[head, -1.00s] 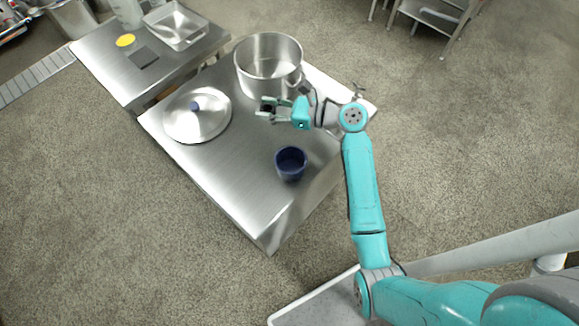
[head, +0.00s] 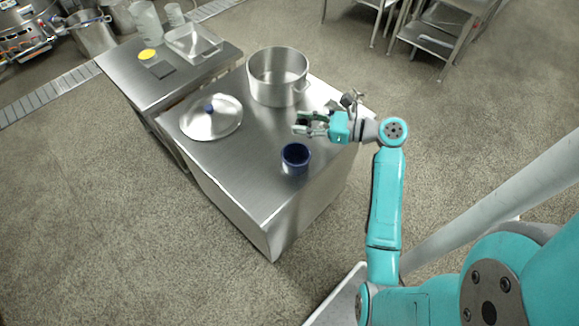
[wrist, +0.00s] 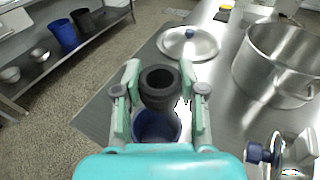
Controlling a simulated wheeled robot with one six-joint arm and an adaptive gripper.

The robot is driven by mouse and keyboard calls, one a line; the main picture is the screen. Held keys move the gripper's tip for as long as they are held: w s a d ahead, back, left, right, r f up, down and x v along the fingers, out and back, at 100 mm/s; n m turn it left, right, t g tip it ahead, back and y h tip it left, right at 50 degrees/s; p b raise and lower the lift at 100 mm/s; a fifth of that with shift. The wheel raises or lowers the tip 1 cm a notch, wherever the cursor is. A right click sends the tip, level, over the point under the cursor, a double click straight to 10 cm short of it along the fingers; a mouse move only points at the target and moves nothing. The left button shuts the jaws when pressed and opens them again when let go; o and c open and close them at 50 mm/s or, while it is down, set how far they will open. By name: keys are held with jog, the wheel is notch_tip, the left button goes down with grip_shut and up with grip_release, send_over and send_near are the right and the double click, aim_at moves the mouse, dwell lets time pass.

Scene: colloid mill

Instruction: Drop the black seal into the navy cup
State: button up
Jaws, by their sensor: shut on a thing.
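The black seal (wrist: 160,82) is a thick dark ring, held between the two fingers of my gripper (wrist: 160,92) in the wrist view. In the head view my gripper (head: 304,123) is above the steel table, appearing just beyond the navy cup (head: 296,160). The cup stands upright on the table near its right side. In the wrist view the cup (wrist: 157,130) shows below the seal, partly covered by the seal and my gripper. The seal is held clear of the cup. The bottom of the cup's inside is hard to make out.
A large steel pot (head: 279,77) stands behind my gripper on the same table (head: 245,190). A steel lid with a blue knob (head: 211,117) lies at left. A second table (head: 130,75) holds a clear tray (head: 193,43) and a yellow disc (head: 148,54). The table's front is clear.

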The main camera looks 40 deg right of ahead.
jog(key=shift+f, duration=2.9)
jog(key=o, duration=1)
jog(key=shift+v, duration=3.75)
